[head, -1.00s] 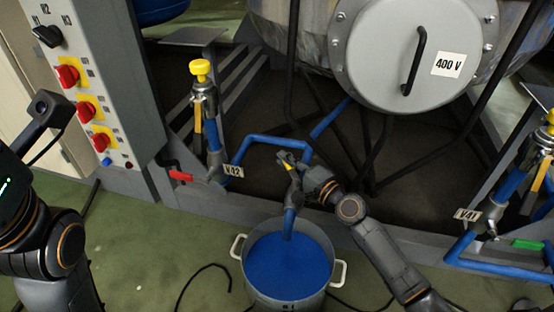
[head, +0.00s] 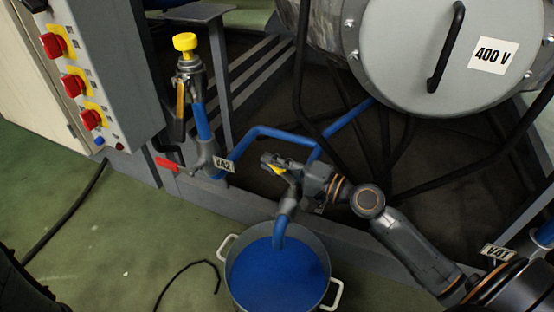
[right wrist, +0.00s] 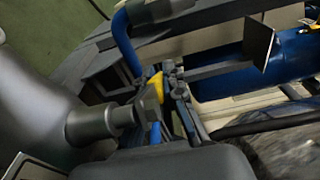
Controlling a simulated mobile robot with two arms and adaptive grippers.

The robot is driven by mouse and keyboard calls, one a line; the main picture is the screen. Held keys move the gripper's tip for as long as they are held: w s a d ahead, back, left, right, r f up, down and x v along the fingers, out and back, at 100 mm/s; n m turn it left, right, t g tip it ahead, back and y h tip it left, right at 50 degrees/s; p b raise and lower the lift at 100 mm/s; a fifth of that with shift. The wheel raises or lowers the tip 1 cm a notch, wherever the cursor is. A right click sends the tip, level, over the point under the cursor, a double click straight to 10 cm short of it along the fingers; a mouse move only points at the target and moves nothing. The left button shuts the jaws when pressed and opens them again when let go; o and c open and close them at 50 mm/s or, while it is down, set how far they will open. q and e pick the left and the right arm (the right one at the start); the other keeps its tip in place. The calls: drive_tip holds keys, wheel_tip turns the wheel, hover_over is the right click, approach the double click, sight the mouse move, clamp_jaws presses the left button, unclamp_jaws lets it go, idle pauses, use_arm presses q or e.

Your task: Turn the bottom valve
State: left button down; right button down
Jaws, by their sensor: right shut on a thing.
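The bottom valve (head: 287,203) is a grey fitting on the blue pipe, with its outlet pointing down over a pot. A small yellow part of its handle (head: 277,170) shows between the fingers of my right gripper (head: 272,164). My right gripper is shut on that handle, and the fingers hide most of it. In the right wrist view the yellow handle part (right wrist: 156,86) sits against the fingers (right wrist: 176,92). My left gripper is out of view; only a dark bit of my left arm shows at the bottom left.
A pot (head: 322,262) of blue liquid stands below the outlet. The control cabinet (head: 115,60) is at upper left, the 400 V tank (head: 410,60) at upper right. Green floor is open at left.

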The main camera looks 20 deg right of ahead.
drive_tip(key=shift+a, duration=0.1)
drive_tip(key=c, duration=1.4)
unclamp_jaws()
drive_tip(key=v, duration=1.2)
drive_tip(key=shift+s, duration=0.1)
